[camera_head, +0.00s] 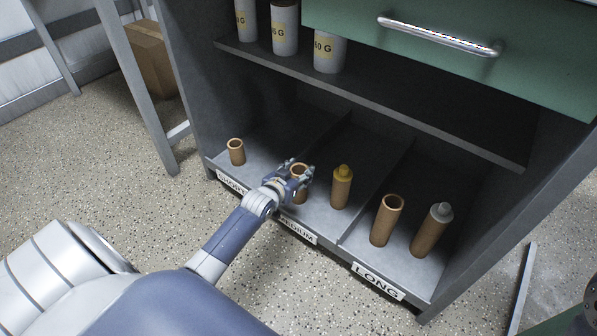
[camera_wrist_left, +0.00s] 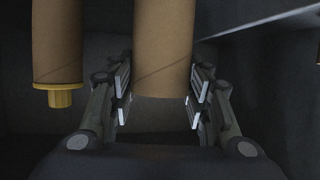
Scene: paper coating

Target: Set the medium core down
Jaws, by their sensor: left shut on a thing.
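My left gripper (camera_head: 292,180) is in the medium compartment at the front of the lower shelf. It is shut on a brown cardboard core, the medium core (camera_head: 299,169), which stands about upright with its open top showing. The left wrist view shows the medium core (camera_wrist_left: 163,50) between the two fingers of the left gripper (camera_wrist_left: 160,95). My right gripper is not in view.
A short core (camera_head: 236,152) stands in the left compartment. An open long core (camera_head: 386,222) and a grey-capped core (camera_head: 431,232) stand in the right one. Low dividers (camera_head: 385,180) separate the compartments. Grey cans (camera_head: 285,28) stand on the shelf above, beneath a green drawer (camera_head: 470,50).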

